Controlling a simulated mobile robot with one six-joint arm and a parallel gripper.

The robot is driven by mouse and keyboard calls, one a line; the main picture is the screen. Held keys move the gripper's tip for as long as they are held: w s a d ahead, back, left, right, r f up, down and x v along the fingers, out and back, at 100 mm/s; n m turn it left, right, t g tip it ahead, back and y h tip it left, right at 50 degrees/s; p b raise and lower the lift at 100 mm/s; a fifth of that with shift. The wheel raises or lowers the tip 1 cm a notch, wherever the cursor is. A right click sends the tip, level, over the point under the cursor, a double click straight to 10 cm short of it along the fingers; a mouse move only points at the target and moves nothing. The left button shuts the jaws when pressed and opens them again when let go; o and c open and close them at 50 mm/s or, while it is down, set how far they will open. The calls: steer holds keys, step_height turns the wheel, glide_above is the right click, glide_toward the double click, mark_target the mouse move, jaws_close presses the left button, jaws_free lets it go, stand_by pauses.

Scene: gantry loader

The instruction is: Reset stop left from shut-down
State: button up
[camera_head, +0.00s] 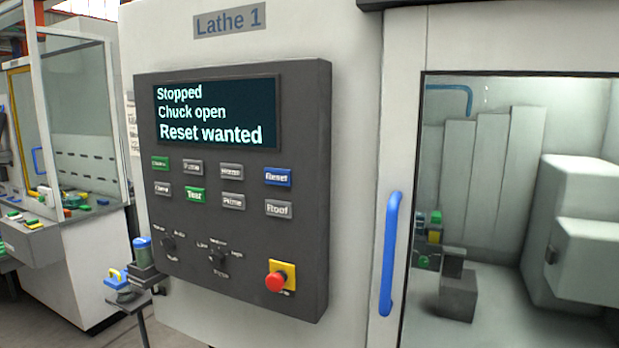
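The dark control panel (230,303) of the machine labelled "Lathe 1" (229,19) fills the middle of the head view. Its screen (217,114) reads "Stopped", "Chuck open", "Reset wanted". A blue button marked "Reset" (278,177) is at the right of the upper button row. A red mushroom stop button (276,282) on a yellow plate (289,269) is at the lower right; I cannot tell whether it is latched. Several grey and green buttons and two rotary selectors (219,257) sit between. My gripper is not in view.
Right of the panel is the lathe's door with a blue vertical handle (390,254) and a window onto the grey interior. At left, a small stand holds blue-topped items (142,250). Another machine (85,270) stands behind it. The space before the panel looks clear.

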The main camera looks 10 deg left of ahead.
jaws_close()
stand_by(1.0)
